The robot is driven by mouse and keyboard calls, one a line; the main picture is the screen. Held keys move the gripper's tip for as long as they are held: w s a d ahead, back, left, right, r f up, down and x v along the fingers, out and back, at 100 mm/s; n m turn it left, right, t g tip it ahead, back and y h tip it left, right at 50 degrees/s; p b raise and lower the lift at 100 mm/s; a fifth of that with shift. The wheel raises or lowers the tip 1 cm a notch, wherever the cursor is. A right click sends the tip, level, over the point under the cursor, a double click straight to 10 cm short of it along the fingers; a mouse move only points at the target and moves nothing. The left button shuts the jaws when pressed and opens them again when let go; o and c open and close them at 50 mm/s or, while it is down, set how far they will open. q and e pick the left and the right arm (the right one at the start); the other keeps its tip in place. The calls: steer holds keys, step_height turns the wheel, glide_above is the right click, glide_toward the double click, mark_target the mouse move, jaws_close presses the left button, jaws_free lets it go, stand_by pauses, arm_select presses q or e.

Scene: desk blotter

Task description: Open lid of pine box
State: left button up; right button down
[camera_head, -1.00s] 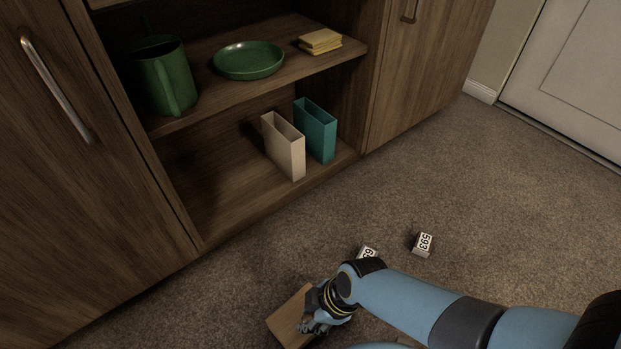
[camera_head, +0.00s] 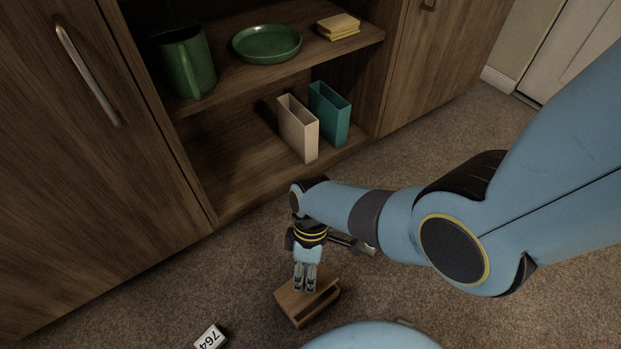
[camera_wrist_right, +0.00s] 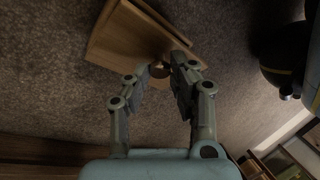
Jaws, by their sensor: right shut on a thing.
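The pine box (camera_head: 318,308) is a small brown wooden box on the carpet at the lower middle of the head view. It also shows at the top of the right wrist view (camera_wrist_right: 120,42). My right gripper (camera_head: 305,289) reaches down over its top from above. In the wrist view its fingers (camera_wrist_right: 160,78) are closed in on a small round knob (camera_wrist_right: 160,70) at the box. A dark gap shows between wooden parts of the box, but I cannot tell how far the lid is raised. My left gripper is not in view.
A numbered block (camera_head: 211,336) lies on the carpet left of the box. A shelf cabinet (camera_head: 225,180) stands behind, with a beige holder (camera_head: 298,130), a teal holder (camera_head: 330,115), a green mug (camera_head: 186,65) and a green plate (camera_head: 266,42). Carpet between box and cabinet is clear.

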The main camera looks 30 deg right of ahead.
steer(key=shift+w+r+g, duration=0.1)
steer(key=shift+w+g, duration=0.15)
steer(key=shift+g, duration=0.25)
steer(key=shift+a, duration=0.1)
steer(key=c, duration=1.1)
jaws_free()
steer(key=shift+c, duration=0.2)
steer(key=shift+w, duration=0.1)
steer(key=v, duration=1.2)
